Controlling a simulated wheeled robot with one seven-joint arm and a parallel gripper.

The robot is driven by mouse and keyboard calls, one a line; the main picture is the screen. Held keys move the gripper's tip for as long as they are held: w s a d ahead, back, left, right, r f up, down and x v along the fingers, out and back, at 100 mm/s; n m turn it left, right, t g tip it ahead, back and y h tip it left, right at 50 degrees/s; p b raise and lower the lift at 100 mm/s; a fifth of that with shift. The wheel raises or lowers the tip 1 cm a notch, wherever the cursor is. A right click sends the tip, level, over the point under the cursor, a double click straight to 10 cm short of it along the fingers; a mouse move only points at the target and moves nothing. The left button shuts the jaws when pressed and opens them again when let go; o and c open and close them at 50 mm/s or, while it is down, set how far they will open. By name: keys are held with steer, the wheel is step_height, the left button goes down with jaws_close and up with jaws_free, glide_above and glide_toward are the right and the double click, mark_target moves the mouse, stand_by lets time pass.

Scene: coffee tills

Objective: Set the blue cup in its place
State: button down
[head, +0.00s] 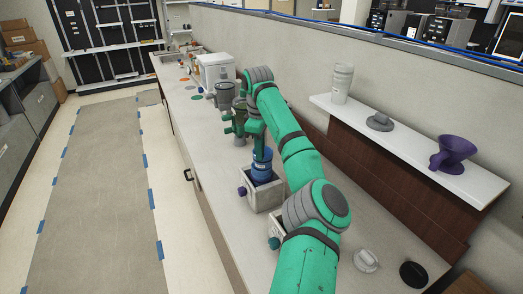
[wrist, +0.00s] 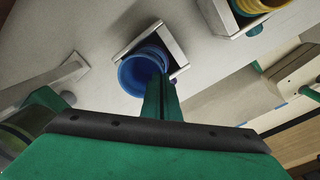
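The blue cup (head: 262,165) stands at the mouth of a pale square box (head: 264,197) with a purple-blue knob. The cup's upper part shows above the box rim. In the wrist view the blue cup (wrist: 137,74) sits within the walls of its box (wrist: 172,38), open end toward the camera. My gripper (wrist: 160,95) has its fingers close together at the cup's rim, with the cup wall seemingly pinched between them. In the head view my gripper (head: 259,148) is directly above the cup. How deep the cup sits is hidden.
A second box (wrist: 227,20) holds a yellow cup (wrist: 262,4); its teal knob (head: 274,243) shows beside my arm. A grey container (head: 224,95) stands farther along the counter. A purple dripper (head: 453,153) and white cups (head: 342,83) stand on the raised shelf (head: 400,140).

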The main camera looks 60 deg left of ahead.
steer(key=shift+f, duration=2.15)
steer(key=c, duration=2.4)
jaws_free()
steer(key=shift+s+a, duration=0.2)
steer(key=o, duration=0.4)
steer(key=shift+s, duration=0.1)
steer(key=o, duration=0.4)
steer(key=shift+c, duration=0.2)
steer(key=shift+d, duration=0.1)
